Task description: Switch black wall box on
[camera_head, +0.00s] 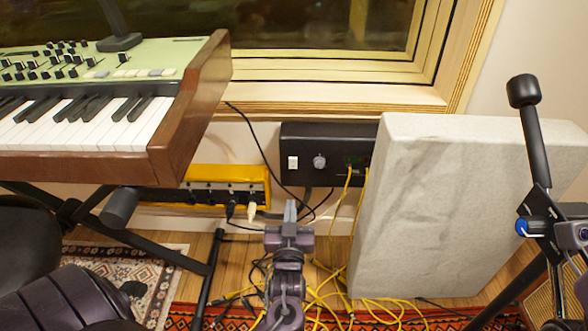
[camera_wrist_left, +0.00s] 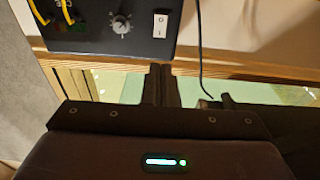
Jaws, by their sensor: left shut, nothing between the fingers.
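The black wall box (camera_head: 325,140) is mounted on the wall below the window, with a white rocker switch (camera_head: 293,162) at its left end and a grey knob (camera_head: 320,161) beside it. In the left wrist view the black box (camera_wrist_left: 90,35) is at the top, with the switch (camera_wrist_left: 160,25) and knob (camera_wrist_left: 121,24) showing upside down. My left gripper (camera_head: 290,208) is shut and empty, its fingertips below the box in the head view. The fingers (camera_wrist_left: 160,84) appear apart from the switch in the wrist view.
A keyboard (camera_head: 190,110) on a black stand is at left, above a yellow power strip (camera_head: 215,178). A grey panel (camera_head: 440,200) leans right of the box and overlaps its right end. Yellow cables (camera_head: 350,200) hang from the box to the floor. A black stand (camera_head: 535,140) is at far right.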

